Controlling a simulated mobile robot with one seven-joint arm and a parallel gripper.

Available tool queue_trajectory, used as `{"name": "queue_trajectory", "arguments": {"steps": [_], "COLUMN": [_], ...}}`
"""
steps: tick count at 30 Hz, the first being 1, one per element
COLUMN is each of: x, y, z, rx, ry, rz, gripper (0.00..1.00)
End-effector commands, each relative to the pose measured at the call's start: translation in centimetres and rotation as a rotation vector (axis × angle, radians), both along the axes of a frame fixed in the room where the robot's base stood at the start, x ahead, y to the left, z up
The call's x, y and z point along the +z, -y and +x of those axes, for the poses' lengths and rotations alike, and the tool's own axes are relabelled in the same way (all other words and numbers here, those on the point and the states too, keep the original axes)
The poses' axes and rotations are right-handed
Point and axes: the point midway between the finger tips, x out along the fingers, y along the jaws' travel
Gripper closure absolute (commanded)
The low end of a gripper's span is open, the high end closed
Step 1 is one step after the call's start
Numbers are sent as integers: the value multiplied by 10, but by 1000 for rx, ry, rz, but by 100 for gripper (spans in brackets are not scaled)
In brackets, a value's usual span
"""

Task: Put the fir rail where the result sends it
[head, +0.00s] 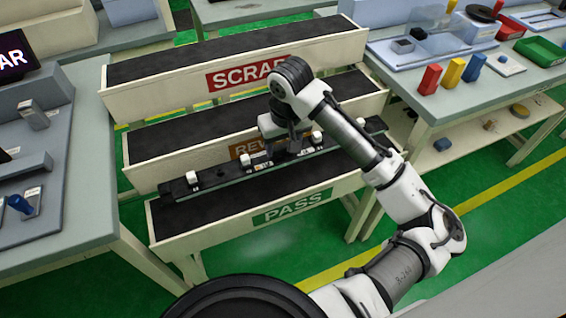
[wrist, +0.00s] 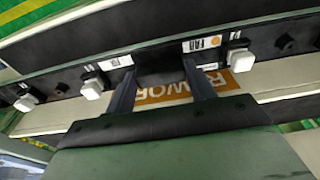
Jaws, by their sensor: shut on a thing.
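My gripper (head: 288,146) is shut on a long dark rail with white clips (head: 222,181), gripped near its middle. The rail hangs level-looking over the front of the REWORK trough (head: 150,178) and the back of the PASS trough (head: 170,236). It partly hides the REWORK sign (head: 240,148). Whether it touches a trough wall I cannot tell. The SCRAP trough (head: 130,98) is at the back. All three troughs look empty.
A bench with a cut-off screen (head: 12,58) reading "AR" stands at left. A bench at right holds red (head: 429,79), yellow and blue blocks and a green tray (head: 540,50). Green floor shows in front of the troughs.

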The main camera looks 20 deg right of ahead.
Motion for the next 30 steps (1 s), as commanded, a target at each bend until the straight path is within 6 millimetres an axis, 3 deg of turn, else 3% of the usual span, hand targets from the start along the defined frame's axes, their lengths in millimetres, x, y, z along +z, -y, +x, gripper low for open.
{"name": "queue_trajectory", "arguments": {"steps": [4,16,29,30], "x": [-30,-75,-85,-85], "y": [0,0,0,0], "z": [-1,0,0,0], "rx": [0,-1,0,1], "ry": [-1,-1,2,1], "rz": [1,-1,0,1], "gripper": [78,78,78,43]}}
